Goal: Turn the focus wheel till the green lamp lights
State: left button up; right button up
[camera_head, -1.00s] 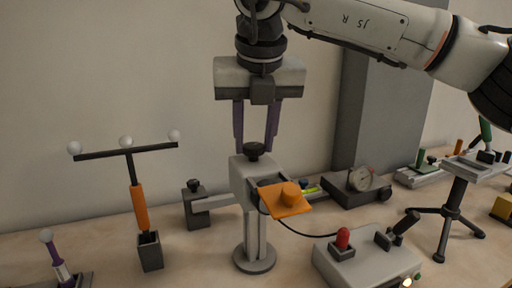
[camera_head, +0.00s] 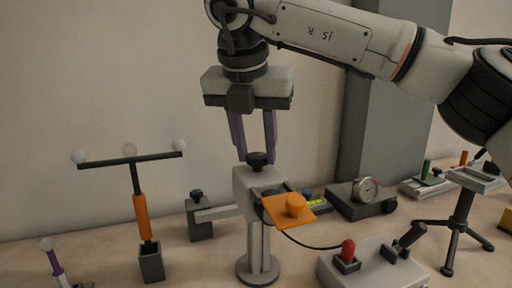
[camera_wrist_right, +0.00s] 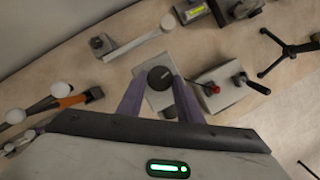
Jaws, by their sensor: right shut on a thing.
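The grey sensing head (camera_head: 243,187) stands on a post with a round base. A black ridged wheel (camera_head: 257,160) sits on its top; I take it for the focus wheel. My right gripper (camera_head: 256,157) points down, its purple fingers on either side of this wheel and shut on it. The wrist view shows the wheel (camera_wrist_right: 159,77) between the fingertips. An orange plate with a raised knob (camera_head: 296,206) is at the head's front. A grey box (camera_head: 350,278) with a red knob stands at lower right. No lit green lamp shows. My left gripper is not in view.
A dial gauge (camera_head: 366,190) stands behind on the right, a tripod (camera_head: 461,220) farther right. An orange-handled stand with white balls (camera_head: 142,215) is on the left.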

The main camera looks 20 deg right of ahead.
jog(key=shift+w+r, duration=0.1)
jog(key=o, duration=1)
jog(key=shift+o, duration=0.2)
jog(key=p+v, duration=0.1)
jog(key=v, duration=0.9)
